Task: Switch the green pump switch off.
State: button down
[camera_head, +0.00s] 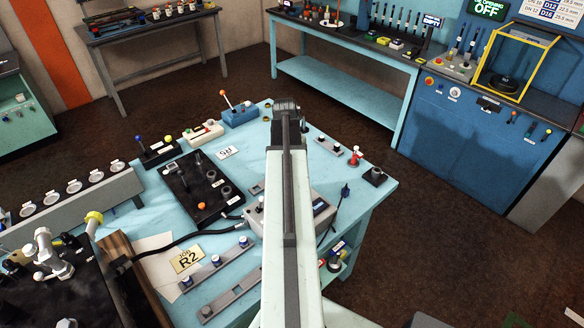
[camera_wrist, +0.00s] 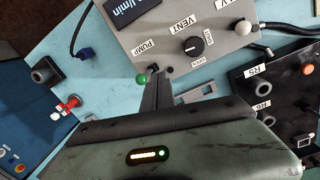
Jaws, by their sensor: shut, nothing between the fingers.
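The green pump switch (camera_wrist: 141,79) is a small green-tipped lever at the edge of a grey control box (camera_wrist: 180,30), close to the "PUMP" label (camera_wrist: 143,49). My gripper (camera_wrist: 156,82) is shut and empty. Its fingertips are just right of the green tip in the wrist view; I cannot tell whether they touch it. Which way the lever is set is not clear. In the head view the grey box (camera_head: 318,212) is partly behind my arm, and the green switch and my fingers are hidden.
The box also carries a black "VENT" knob (camera_wrist: 194,46) and a white-tipped lever (camera_wrist: 243,27). A black panel marked R5 and R6 (camera_wrist: 285,72) lies to the right. In the head view, a black valve panel (camera_head: 205,185) and the "JOB R2" card (camera_head: 187,260) lie left of my arm.

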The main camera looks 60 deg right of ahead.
notch_tip(320, 180, up, 11)
jog(key=w+p, duration=0.1)
jog(key=p, duration=1)
jog(key=shift+d+r, duration=0.2)
jog(key=shift+d, duration=0.15)
jog(key=shift+w, duration=0.15)
